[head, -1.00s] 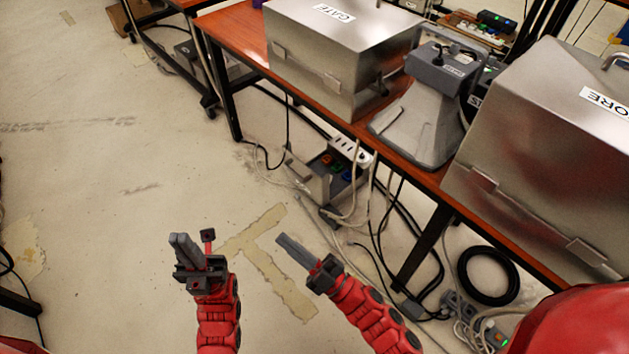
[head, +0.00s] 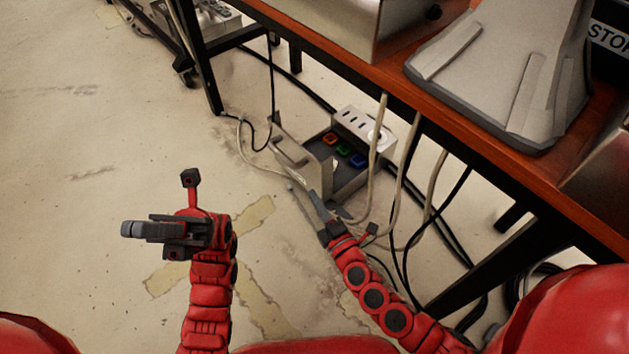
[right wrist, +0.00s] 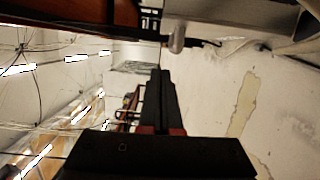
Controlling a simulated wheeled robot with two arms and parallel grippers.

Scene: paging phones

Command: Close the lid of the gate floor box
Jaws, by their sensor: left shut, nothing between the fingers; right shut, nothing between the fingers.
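The gate floor box (head: 350,181) stands on the floor under the table, with orange, green and blue sockets inside. Its grey lid (head: 299,153) is open, standing raised on the box's left side with a cut-out in it. My right gripper (head: 314,198) is shut and empty, its fingertips at the lower front corner of the lid; whether they touch it I cannot tell. In the right wrist view, the shut fingers (right wrist: 158,80) point ahead over the floor. My left gripper (head: 130,229) is shut and empty, above open floor to the left.
A white socket strip (head: 363,127) is behind the box. Pale cables (head: 379,150) and black cables hang from the table (head: 441,133) in front and to the right. Table legs (head: 199,70) stand on both sides. The floor at left is clear.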

